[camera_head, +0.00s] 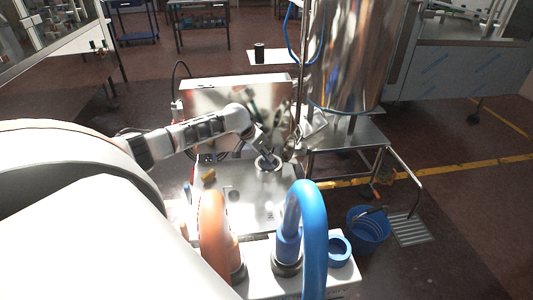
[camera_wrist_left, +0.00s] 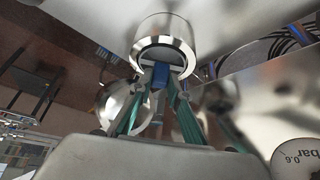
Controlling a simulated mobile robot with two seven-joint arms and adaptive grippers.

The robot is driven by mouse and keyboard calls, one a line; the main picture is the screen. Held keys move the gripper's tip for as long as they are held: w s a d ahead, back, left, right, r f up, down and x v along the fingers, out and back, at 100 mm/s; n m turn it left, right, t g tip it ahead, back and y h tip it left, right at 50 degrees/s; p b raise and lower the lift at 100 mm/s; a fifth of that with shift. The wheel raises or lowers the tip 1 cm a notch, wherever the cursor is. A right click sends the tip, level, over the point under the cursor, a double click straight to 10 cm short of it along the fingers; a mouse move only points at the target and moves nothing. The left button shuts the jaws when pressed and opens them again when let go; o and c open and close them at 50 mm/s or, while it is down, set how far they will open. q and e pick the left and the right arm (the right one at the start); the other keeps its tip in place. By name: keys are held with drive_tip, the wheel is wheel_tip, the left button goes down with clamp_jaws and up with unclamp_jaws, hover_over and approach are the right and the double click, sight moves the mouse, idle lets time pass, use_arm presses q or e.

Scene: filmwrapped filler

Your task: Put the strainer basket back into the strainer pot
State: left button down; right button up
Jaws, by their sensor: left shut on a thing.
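My left gripper (camera_head: 264,150) reaches in over the steel table, and its fingers also show in the wrist view (camera_wrist_left: 160,78). They are shut on a small blue piece (camera_wrist_left: 160,76), which looks like the grip of the strainer basket. A shiny metal cylinder with a thick rim (camera_wrist_left: 165,25) sits just beyond the fingertips. In the head view a round metal ring with a dark inside (camera_head: 268,165) lies right below the gripper. I cannot tell whether this is the strainer pot or the basket, nor whether one sits inside the other. My right gripper is not in view.
An orange hose (camera_head: 212,225) and a blue hose (camera_head: 312,225) arch at the near side. A tall steel tank (camera_head: 345,55) stands behind right on a steel stand. A blue bucket (camera_head: 368,232) is on the floor. A steel box (camera_head: 235,100) backs the table, whose near top (camera_head: 245,205) is mostly clear.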

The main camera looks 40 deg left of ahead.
use_arm(q)
drive_tip(key=shift+f+p, duration=0.3)
drive_tip(key=shift+f, duration=0.15)
idle(1.1)
drive_tip(key=c, duration=1.8)
unclamp_jaws()
drive_tip(key=shift+s+r, duration=0.1)
drive_tip(key=shift+v, duration=5.9)
